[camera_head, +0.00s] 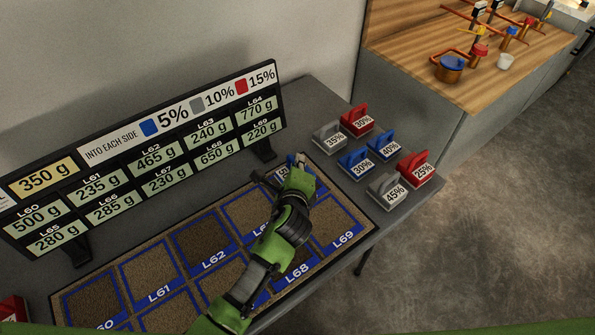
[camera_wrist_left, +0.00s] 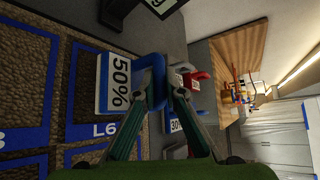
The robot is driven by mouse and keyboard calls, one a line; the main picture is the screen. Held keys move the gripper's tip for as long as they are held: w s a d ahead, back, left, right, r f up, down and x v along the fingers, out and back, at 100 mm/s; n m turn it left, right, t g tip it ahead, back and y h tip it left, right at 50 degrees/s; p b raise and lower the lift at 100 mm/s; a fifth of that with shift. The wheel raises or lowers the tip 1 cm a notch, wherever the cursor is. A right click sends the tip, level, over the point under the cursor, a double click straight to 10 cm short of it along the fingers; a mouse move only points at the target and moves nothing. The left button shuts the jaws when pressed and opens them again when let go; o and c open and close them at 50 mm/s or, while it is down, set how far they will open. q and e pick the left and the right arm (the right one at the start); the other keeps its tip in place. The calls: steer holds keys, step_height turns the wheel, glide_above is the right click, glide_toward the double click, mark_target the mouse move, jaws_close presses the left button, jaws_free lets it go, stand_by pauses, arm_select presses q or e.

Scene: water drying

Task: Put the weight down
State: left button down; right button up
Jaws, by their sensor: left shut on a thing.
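My left gripper (camera_head: 297,167) is shut on the handle of a blue weight at the back right of the soil tray (camera_head: 362,216). In the left wrist view the blue weight (camera_wrist_left: 104,84) shows its white 50% label, and my left gripper's fingers (camera_wrist_left: 158,92) close on its blue handle. In the head view my gripper and arm hide most of this weight. I cannot tell whether its underside touches the tray. My right gripper is not in view.
Grey, red and blue weights (camera_head: 386,146) with percentage labels stand on the grey table right of the tray. A sign board (camera_head: 150,165) with gram values stands behind the tray. A wooden counter (camera_head: 400,45) with valves and pipes is at the back right.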

arm_select(q)
steer(key=shift+w+f, duration=0.1)
steer(key=shift+f, duration=1.5)
steer(key=shift+f, duration=0.15)
steer(key=c, duration=2.1)
jaws_free()
steer(key=shift+r, duration=0.2)
steer(key=shift+s, duration=0.35)
steer(key=v, duration=1.1)
steer(key=shift+r, duration=0.15)
steer(key=shift+s, duration=0.15)
